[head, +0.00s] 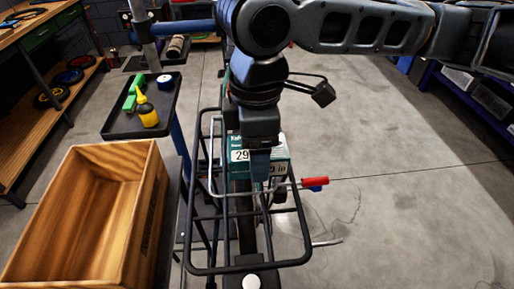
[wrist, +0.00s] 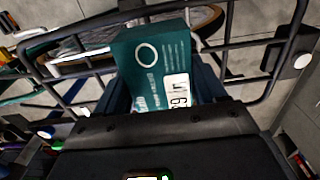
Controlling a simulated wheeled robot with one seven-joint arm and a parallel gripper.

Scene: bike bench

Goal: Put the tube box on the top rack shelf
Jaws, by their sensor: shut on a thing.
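The tube box (head: 279,170) is teal with white labels and shows the number 29. My gripper (head: 260,168) is shut on it and partly covers it in the head view. In the wrist view the tube box (wrist: 147,62) sits between the fingers, with its printed face and a white label showing. The box is at the far end of a black wire rack frame (head: 250,270) on the bike. I cannot tell whether the box touches the frame. The wire frame also shows behind the box in the wrist view (wrist: 262,43).
An open wooden crate (head: 150,190) stands front left. A dark tray (head: 117,122) holds a yellow bottle (head: 147,113) and green items. A workbench (head: 20,30) is at far left. A blue shelf unit (head: 470,98) with bins stands right. A red-handled tool (head: 315,182) is close by the rack.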

